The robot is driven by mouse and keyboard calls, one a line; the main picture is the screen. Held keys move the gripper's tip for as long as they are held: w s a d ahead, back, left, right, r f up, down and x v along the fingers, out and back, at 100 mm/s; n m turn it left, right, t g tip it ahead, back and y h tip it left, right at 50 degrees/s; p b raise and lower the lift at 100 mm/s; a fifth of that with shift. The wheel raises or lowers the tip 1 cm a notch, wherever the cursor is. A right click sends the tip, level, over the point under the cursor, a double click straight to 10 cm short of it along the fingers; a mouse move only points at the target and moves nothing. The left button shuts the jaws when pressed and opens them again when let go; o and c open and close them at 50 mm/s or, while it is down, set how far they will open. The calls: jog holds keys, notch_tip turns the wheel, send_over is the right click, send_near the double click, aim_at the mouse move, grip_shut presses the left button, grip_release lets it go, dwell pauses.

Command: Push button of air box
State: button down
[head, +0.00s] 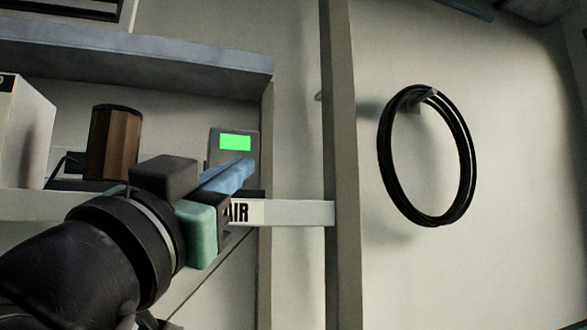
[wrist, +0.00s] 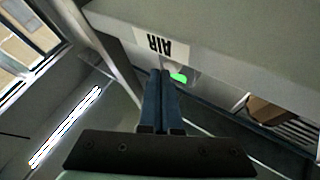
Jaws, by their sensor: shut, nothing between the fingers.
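The air box (head: 220,142) is a small grey box with a lit green panel, standing on a shelf above the "AIR" label (head: 239,212). In the wrist view its green panel (wrist: 179,78) shows just past my fingertips. My gripper (head: 243,167) has blue fingers, closed together and empty. In the head view the fingertips lie in front of the lower part of the air box, just below the green panel. In the wrist view the closed fingers (wrist: 160,75) point toward the box beside the label. The button is hidden behind the fingers, and I cannot tell whether they touch the box.
A brown cylinder (head: 112,143) and a white box (head: 22,130) stand on the same shelf to the left. An upper shelf (head: 150,57) runs above. A vertical post (head: 343,150) stands right of the air box. A coiled black cable (head: 383,155) hangs on the right wall.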

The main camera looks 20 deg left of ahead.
jog(key=shift+w+a, duration=0.3)
jog(key=shift+w, duration=0.1)
dwell(0.7)
jog(key=shift+s+d, duration=0.55)
jog(key=shift+s, duration=0.2)
